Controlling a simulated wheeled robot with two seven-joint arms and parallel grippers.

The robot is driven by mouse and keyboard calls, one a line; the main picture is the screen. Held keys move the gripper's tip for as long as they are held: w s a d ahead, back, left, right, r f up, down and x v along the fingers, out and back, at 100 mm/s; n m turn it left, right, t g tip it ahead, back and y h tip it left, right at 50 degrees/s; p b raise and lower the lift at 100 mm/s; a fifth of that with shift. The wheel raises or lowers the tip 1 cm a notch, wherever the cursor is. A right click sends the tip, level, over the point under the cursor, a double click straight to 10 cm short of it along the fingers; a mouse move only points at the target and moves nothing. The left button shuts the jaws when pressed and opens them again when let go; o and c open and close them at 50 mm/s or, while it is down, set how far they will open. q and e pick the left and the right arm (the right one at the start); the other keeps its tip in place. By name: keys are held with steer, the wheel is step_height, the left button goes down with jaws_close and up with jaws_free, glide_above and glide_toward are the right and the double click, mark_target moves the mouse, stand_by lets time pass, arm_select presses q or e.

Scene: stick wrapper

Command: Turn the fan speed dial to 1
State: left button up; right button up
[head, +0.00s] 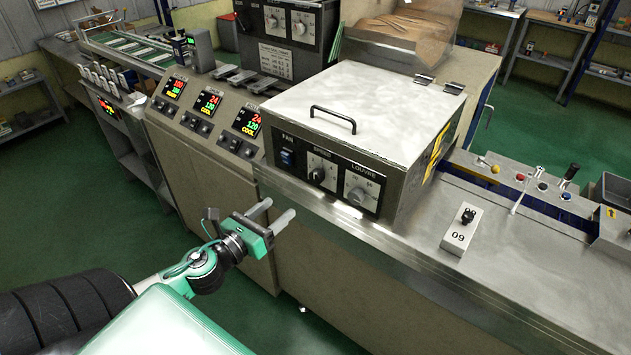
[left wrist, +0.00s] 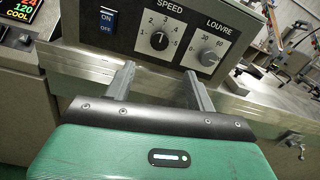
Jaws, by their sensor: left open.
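The speed dial (head: 317,174) is a round knob on the dark front panel of the metal box, between the fan switch and the louvre dial. In the left wrist view the speed dial (left wrist: 159,40) has the numbers 1 to 5 around it, with 1 at its left. A pale mark shows on the knob, but I cannot tell exactly which number it points at. My left gripper (head: 279,210) is open and empty, in front of and below the panel. In the left wrist view its fingers (left wrist: 159,72) are apart, below the dial and not touching it. My right gripper is not in view.
The fan switch (head: 287,158) is left of the speed dial and the louvre dial (head: 357,195) is right of it. A metal ledge (head: 330,222) runs below the panel. A small box marked 09 (head: 461,230) stands on the right counter. Open air lies before the panel.

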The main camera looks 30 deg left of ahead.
mark_target(314, 179)
arm_select(q)
steer(key=w+p, duration=0.1)
steer(key=w, duration=0.2)
steer(key=w+p, duration=0.1)
steer(key=w, duration=0.3)
steer(key=w+d+p, duration=0.1)
steer(key=w+p, duration=0.1)
steer(key=w, duration=0.2)
steer(key=shift+w, duration=0.1)
steer(key=shift+w+d, duration=0.1)
steer(key=shift+w, duration=0.7)
steer(key=shift+c, duration=0.5)
steer(key=c, duration=0.9)
